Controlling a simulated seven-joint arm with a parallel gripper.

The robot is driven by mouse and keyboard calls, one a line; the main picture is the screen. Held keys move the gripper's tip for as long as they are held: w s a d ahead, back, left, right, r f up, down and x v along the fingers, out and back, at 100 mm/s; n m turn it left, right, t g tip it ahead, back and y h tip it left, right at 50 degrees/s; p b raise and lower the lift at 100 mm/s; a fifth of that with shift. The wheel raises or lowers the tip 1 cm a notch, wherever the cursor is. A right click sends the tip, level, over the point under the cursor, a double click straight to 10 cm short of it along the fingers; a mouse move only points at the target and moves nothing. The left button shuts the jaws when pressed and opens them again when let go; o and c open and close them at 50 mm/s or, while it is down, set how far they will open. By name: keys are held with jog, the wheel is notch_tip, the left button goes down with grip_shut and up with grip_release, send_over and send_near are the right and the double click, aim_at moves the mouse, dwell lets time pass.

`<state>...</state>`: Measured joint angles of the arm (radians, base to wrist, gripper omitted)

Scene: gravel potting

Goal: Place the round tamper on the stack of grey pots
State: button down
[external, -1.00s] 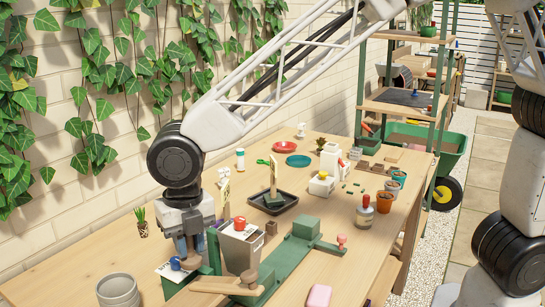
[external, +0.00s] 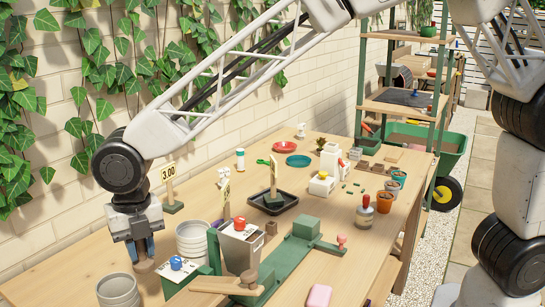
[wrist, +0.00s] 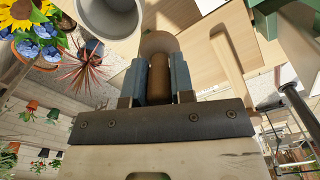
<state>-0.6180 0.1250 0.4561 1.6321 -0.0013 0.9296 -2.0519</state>
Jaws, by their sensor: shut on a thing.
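My gripper (external: 140,252) is shut on the round tamper (external: 144,268), above the left part of the bench. In the wrist view, the tamper's brown handle (wrist: 158,80) is between the two blue-grey fingers, with its wide round wooden end (wrist: 160,42) beyond them. One grey ribbed pot or stack (external: 118,291) stands at the front left edge, below and left of my gripper. Another (external: 191,240) stands to the right of my gripper. I cannot tell how many pots each holds. A grey pot rim (wrist: 108,14) shows at the top of the wrist view.
A green box with a red-knobbed grey bin (external: 238,245) and a blue-knobbed part (external: 177,263) stands right of my gripper. A 3.00 sign (external: 168,180) stands behind. A dark tray (external: 273,202) lies farther along.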

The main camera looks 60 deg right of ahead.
jog(key=shift+w+a+f, duration=0.1)
jog(key=shift+w+a, duration=0.55)
jog(key=shift+w, duration=0.3)
jog(key=shift+w+a+f, duration=0.1)
jog(key=shift+w+a, duration=0.5)
jog(key=shift+w, duration=0.3)
jog(key=shift+w+a+f, duration=0.1)
jog(key=shift+w+a, duration=0.55)
jog(key=shift+w, duration=0.3)
jog(key=shift+f, duration=1.8)
jog(key=shift+f, duration=0.1)
jog(key=c, duration=1)
grip_release()
notch_tip(320, 180, up, 12)
jog(key=shift+r, duration=0.1)
